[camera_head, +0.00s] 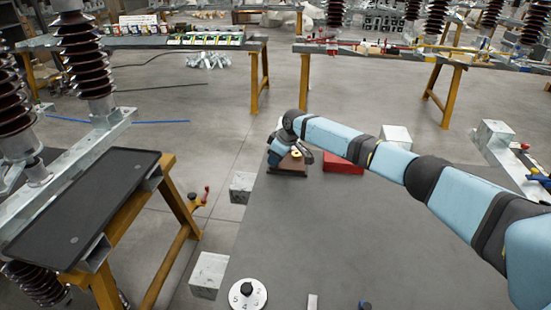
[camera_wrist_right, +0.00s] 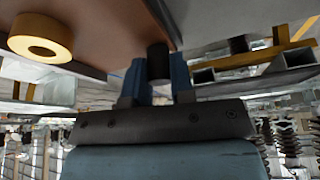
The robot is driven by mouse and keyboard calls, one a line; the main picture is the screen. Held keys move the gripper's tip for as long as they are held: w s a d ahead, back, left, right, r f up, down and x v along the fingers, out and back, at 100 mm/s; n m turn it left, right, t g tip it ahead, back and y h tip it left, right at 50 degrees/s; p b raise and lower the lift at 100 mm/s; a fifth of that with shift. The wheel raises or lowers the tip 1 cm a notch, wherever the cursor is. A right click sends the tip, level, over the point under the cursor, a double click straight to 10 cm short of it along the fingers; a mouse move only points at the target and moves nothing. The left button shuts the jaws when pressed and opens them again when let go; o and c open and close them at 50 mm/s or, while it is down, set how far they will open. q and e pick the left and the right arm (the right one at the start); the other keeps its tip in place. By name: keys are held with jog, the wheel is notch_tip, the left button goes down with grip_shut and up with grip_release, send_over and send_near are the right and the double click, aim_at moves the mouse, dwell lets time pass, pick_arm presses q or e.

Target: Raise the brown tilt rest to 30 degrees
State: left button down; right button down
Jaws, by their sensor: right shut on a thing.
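The brown tilt rest (camera_head: 291,170) is at the far left corner of the grey table, partly hidden by my right gripper (camera_head: 276,156). In the right wrist view its brown board (camera_wrist_right: 110,22) fills the upper left and looks tilted, though I cannot read its angle. A yellow ring (camera_wrist_right: 40,36) lies against the board; it shows small in the head view (camera_head: 296,153). In the wrist view the blue fingers of my right gripper (camera_wrist_right: 159,75) are shut on a short dark knob (camera_wrist_right: 159,60) at the board's edge. My left gripper is not in view.
A red block (camera_head: 343,163) sits right of the rest, below my forearm. A white numbered dial (camera_head: 247,294) stands at the near edge of the grey table (camera_head: 310,230), whose middle is clear. A black tray (camera_head: 85,205) on a yellow-legged stand is at left.

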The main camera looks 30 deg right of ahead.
jog(key=shift+r, duration=0.1)
jog(key=shift+w+d+r+m+g+y+p, duration=0.2)
jog(key=shift+w+r+g+y, duration=0.15)
jog(key=shift+r+g+y, duration=0.15)
jog(key=shift+w+d+r+m+g+y+p, duration=0.1)
jog(key=shift+w+d+r+g+y+p, duration=0.1)
jog(key=shift+w+r+g+y, duration=0.3)
jog(key=shift+w+d+r, duration=0.25)
jog(key=shift+d+r, duration=0.1)
jog(key=shift+r, duration=0.3)
jog(key=shift+w+d+r, duration=0.25)
jog(key=shift+d+r, duration=0.05)
jog(key=shift+r, duration=0.3)
jog(key=shift+d+r, duration=0.1)
jog(key=c, duration=1.1)
grip_release()
jog(key=shift+w, duration=0.1)
jog(key=shift+o, duration=0.6)
jog(key=shift+w+f, duration=0.1)
jog(key=shift+f, duration=0.25)
jog(key=shift+r, duration=0.2)
